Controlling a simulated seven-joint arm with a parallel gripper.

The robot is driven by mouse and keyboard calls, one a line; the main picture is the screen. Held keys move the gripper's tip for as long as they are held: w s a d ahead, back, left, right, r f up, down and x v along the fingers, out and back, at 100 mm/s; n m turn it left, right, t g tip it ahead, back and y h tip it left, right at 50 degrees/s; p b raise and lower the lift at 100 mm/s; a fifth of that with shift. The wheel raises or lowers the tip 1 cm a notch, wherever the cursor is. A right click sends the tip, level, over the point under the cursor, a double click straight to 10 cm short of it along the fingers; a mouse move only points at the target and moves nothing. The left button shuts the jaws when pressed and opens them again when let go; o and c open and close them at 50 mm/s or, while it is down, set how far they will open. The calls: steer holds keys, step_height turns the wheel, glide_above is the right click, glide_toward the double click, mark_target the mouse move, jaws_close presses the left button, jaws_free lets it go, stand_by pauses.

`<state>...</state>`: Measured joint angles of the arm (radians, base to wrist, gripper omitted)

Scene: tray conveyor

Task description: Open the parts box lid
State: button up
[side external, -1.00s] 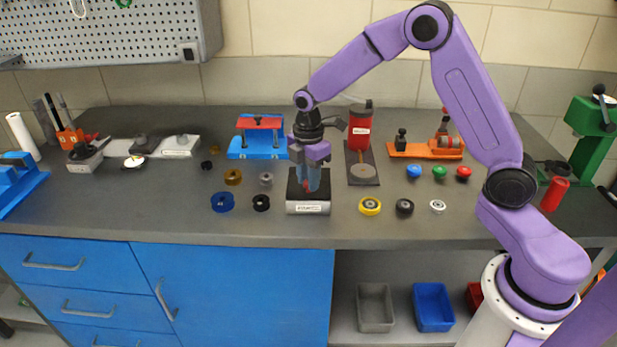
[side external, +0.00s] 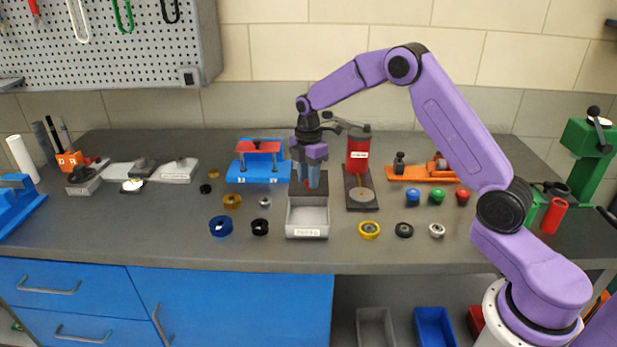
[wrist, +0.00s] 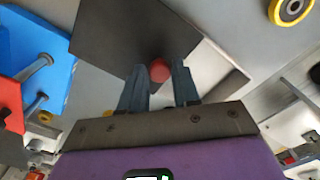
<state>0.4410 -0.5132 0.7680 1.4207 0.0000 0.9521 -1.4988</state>
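The parts box (side external: 307,232) is light grey with a label on its front, and its front part is uncovered, showing a pale interior. Its dark lid (side external: 296,187) lies toward the back of the box; I cannot tell whether it is tilted. In the wrist view the lid (wrist: 112,38) is a dark plate with a round red knob (wrist: 159,70). My gripper (side external: 309,186) points down over the lid. In the wrist view my gripper's fingers (wrist: 160,80) sit close on both sides of the knob and appear shut on it.
A blue fixture (side external: 257,165) stands behind on the left and a red press (side external: 358,160) on the right. Several rings and rollers, including a blue one (side external: 221,226) and a yellow one (side external: 369,230), lie either side of the box. The bench front is clear.

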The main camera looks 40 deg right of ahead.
steer(key=shift+o, duration=1.2)
step_height(320, 180, up, 18)
steer(key=shift+f, duration=0.25)
steer(key=shift+a, duration=0.1)
